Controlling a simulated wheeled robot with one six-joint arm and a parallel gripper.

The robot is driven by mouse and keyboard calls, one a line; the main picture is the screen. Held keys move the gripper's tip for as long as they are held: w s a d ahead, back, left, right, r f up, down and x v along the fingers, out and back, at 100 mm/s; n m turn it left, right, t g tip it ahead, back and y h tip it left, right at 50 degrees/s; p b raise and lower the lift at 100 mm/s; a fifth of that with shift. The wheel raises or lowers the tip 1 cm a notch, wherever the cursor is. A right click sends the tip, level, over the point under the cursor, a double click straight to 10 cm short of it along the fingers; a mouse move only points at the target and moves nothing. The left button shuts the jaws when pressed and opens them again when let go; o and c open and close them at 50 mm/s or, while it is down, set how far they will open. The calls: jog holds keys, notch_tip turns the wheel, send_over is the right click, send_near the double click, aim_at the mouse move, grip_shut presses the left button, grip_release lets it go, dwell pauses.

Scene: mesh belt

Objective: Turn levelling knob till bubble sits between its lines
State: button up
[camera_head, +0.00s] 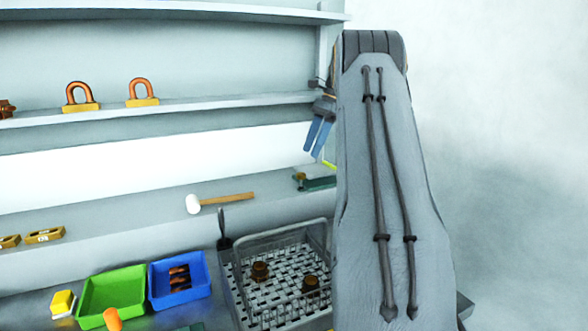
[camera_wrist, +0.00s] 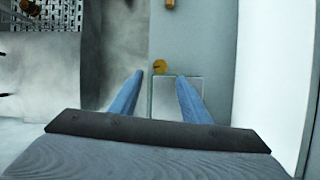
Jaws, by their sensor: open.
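My gripper (camera_head: 313,153) is open above the shelf beside a small dark green block with a pale top (camera_head: 318,182). In the wrist view my gripper's two blue fingers (camera_wrist: 160,77) are spread apart with nothing between them touching. A round brass-coloured knob (camera_wrist: 160,67) shows between and just beyond the fingertips, at the far edge of a pale square plate (camera_wrist: 177,98). I cannot tell how far below the fingertips the knob lies. No bubble or lines can be made out in either view. My arm hides part of the shelf in the head view.
A mallet (camera_head: 220,203) lies on the same shelf to the left. Yellow level-like blocks (camera_head: 45,236) lie further left. Below are a wire basket (camera_head: 283,237), a green bin (camera_head: 92,295) and a blue bin (camera_head: 160,292). Another shelf (camera_head: 220,103) runs above.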

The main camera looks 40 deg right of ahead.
aim_at(302, 173)
jog(key=shift+w+a+f, duration=0.15)
jog(key=shift+w+f, duration=0.05)
jog(key=shift+f, duration=0.05)
jog(key=shift+p+x, duration=1.05)
jog(key=shift+x, duration=2.5)
jog(key=shift+s, duration=0.15)
jog(key=c, duration=1)
jog(key=shift+n+g+p, duration=0.6)
jog(key=shift+n+p, duration=0.1)
jog(key=shift+n, duration=0.9)
jog(key=shift+c, duration=0.2)
jog(key=o, duration=1)
jog(key=shift+o, duration=0.2)
